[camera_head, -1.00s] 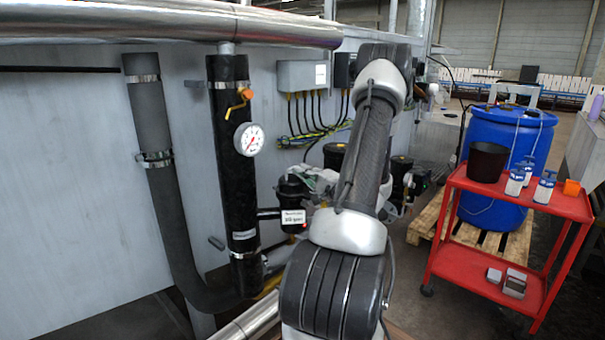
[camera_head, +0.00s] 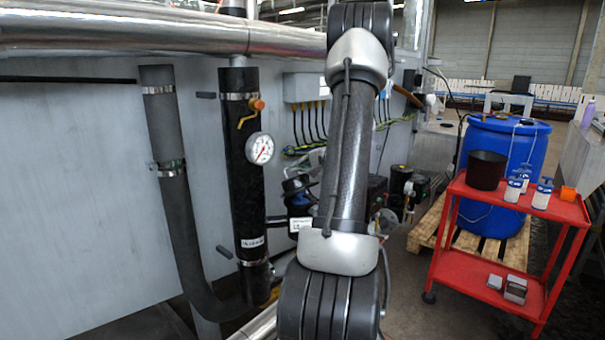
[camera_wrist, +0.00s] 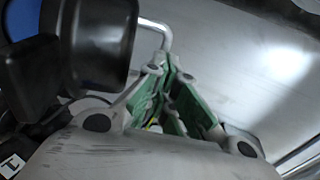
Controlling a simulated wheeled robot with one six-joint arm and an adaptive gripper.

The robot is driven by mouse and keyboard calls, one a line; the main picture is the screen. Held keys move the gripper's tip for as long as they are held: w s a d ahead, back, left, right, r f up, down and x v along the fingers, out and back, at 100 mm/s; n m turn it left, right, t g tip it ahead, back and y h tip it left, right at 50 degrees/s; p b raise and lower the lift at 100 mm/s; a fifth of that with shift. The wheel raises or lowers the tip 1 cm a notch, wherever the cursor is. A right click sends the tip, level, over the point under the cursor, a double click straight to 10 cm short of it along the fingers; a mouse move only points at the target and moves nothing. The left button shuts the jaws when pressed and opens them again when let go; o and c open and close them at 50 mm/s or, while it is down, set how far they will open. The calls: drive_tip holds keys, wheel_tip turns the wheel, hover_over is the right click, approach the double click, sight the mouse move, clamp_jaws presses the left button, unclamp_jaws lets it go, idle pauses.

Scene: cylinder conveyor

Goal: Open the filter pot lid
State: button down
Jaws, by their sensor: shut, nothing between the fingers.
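The filter pot (camera_head: 299,210) stands beside the black vertical pipe in the head view, with a white label on its front. A dark piece that looks like its lid (camera_head: 297,186) sits tilted at its top, and blue shows below it. My arm partly covers this area. In the wrist view a black rounded part, apparently the lid (camera_wrist: 100,40), fills the upper left, with a blue surface (camera_wrist: 22,18) beside it. My gripper (camera_wrist: 163,75), with green finger pads, is shut and empty just right of the black part. Whether they touch I cannot tell.
The black pipe (camera_head: 237,165) carries a gauge (camera_head: 259,148) and an orange-handled valve (camera_head: 250,110). A metal pipe (camera_head: 150,33) runs overhead. A red cart (camera_head: 525,201) with a black bucket (camera_head: 487,169) and bottles stands right, before a blue barrel (camera_head: 535,150).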

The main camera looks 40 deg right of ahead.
drive_tip(key=w+g, duration=0.8)
drive_tip(key=w, duration=0.1)
drive_tip(key=shift+w+a+f+h, duration=0.3)
drive_tip(key=shift+w+a+f, duration=0.05)
drive_tip(key=shift+w+a, duration=0.05)
idle(0.4)
drive_tip(key=w+r+v, duration=0.1)
drive_tip(key=w+v, duration=0.1)
drive_tip(key=v, duration=1.1)
drive_tip(key=shift+r, duration=0.45)
